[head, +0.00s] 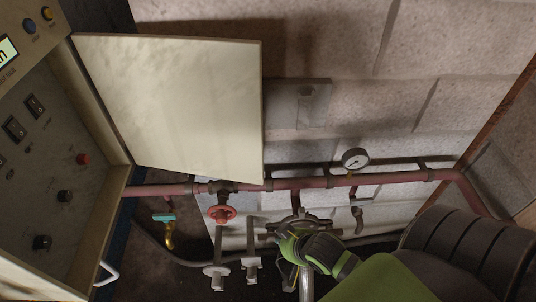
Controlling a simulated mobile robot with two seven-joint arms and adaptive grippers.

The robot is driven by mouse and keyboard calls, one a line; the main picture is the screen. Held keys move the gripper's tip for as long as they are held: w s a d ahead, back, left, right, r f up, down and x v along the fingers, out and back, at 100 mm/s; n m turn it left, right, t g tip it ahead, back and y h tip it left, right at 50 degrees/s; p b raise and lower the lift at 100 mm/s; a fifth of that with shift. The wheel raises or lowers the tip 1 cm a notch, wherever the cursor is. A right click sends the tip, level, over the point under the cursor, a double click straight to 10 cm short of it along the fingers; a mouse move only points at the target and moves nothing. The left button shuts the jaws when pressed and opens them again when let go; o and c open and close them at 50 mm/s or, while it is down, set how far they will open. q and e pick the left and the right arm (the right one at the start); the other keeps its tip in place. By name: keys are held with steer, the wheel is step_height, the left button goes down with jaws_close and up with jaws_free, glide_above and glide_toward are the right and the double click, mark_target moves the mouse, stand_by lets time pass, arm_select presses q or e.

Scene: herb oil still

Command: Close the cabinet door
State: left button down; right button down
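The cabinet (62,150) stands at the left of the head view, with switches and knobs on its inner panel. Its cream door (175,105) is swung wide open to the right, its flat face in front of the block wall. My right gripper (297,226) is low in the middle, below and right of the door's lower right corner and apart from it. Grey metal parts crowd its fingertips, so I cannot tell whether it is open or shut. My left gripper is not in view.
A red pipe (395,179) with a gauge (355,159) runs along the wall under the door. A red valve wheel (222,214) and a teal-handled valve (164,217) hang below it. A white handle (107,273) is at the lower left. The wall right of the door is mostly clear.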

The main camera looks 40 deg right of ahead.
steer(key=w+d+r+m+t+y, duration=0.4)
steer(key=w+d+r+m+t, duration=0.1)
steer(key=d+r, duration=0.25)
steer(key=w+d+r+m+t+y, duration=0.35)
steer(key=w+d+r+m, duration=0.2)
steer(key=r, duration=0.35)
steer(key=x, duration=0.9)
steer(key=shift+t, duration=0.35)
steer(key=s+a+p, duration=0.2)
steer(key=a, duration=0.1)
steer(key=shift+s+r+p, duration=0.2)
steer(key=shift+s+p, duration=0.2)
